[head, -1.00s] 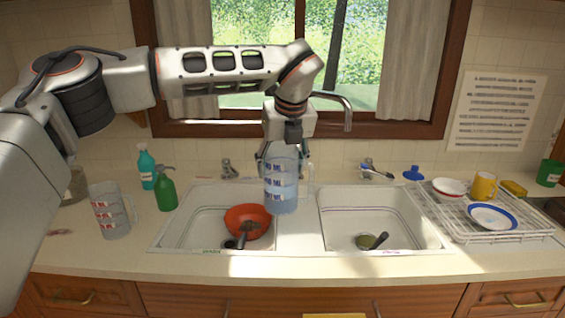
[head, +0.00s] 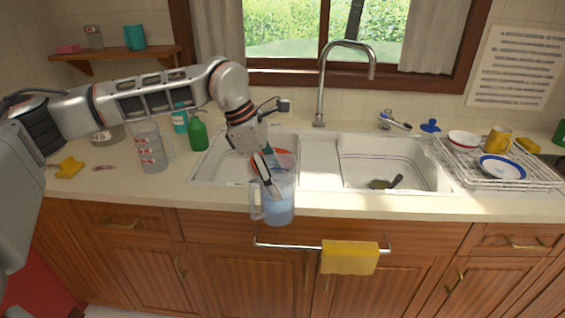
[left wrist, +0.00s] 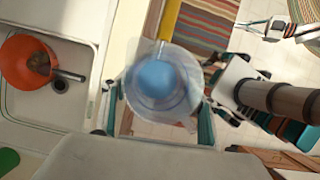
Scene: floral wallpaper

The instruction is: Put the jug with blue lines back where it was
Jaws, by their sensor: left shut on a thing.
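The clear jug with pale blue liquid (head: 280,207) is held in my left gripper (head: 268,182). It hangs roughly upright in front of the counter's front edge, before the left sink, with its handle to the left. Its line markings are not clear now. In the left wrist view the jug (left wrist: 158,88) sits blurred between the two teal fingers, seen from above. My right gripper (left wrist: 268,27) seems to show small at the upper right of that view, away from the jug; its jaw state is unclear.
An orange bowl (left wrist: 28,62) lies in the left sink. A yellow towel (head: 349,257) hangs below the counter.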

